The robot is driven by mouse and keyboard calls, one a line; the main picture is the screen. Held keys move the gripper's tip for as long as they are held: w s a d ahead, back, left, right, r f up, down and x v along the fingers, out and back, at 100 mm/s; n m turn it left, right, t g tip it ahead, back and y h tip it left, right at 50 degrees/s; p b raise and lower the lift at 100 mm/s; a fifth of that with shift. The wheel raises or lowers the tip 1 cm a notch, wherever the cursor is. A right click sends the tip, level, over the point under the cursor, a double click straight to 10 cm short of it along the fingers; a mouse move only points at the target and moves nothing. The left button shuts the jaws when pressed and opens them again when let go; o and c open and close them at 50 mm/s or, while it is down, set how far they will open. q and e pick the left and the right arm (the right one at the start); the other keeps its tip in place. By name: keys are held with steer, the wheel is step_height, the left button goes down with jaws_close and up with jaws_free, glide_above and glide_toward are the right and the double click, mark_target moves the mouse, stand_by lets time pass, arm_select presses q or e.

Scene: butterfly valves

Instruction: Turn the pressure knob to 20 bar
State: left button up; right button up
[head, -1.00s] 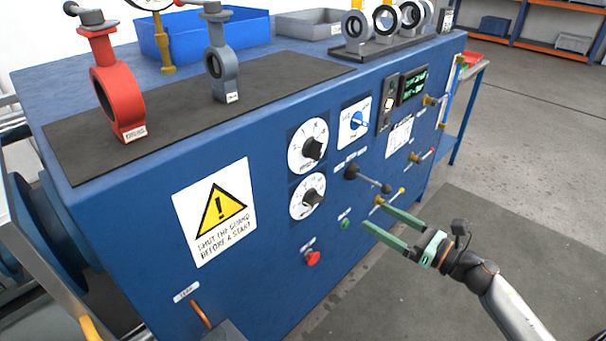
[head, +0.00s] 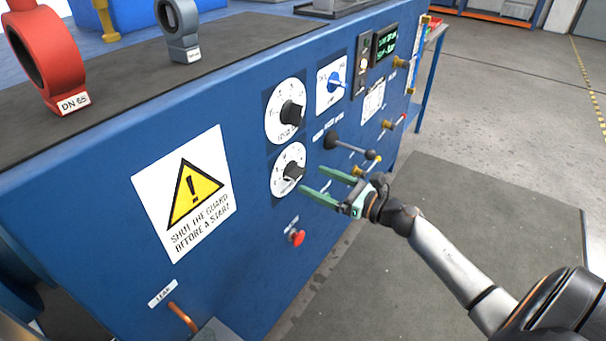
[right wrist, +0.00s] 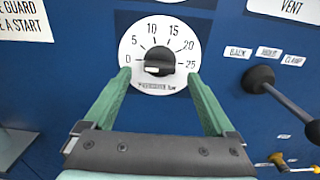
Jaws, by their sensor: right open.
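The pressure knob is a black knob (head: 293,171) on a white round dial, the lower of two dials on the blue panel. The right wrist view shows the knob (right wrist: 160,61) with a scale from 0 to 25. A pale mark shows on its lower left side; I cannot tell exactly which number it points to. My right gripper (head: 312,181) has green fingers and is open in front of this dial. In the right wrist view the fingertips (right wrist: 158,76) lie left and right of the knob, apparently short of it and not touching. My left gripper is not in view.
The upper dial (head: 286,110) sits just above. A black lever (head: 350,147) sticks out right of the dial. A red button (head: 297,238) is below, and a blue switch (head: 333,83) is at upper right. A warning sign (head: 185,193) is left. The floor in front is clear.

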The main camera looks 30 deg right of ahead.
mark_target(302, 174)
steer(key=shift+x, duration=2.4)
steer(key=shift+c, duration=0.2)
steer(key=c, duration=1.3)
steer(key=shift+c, duration=0.2)
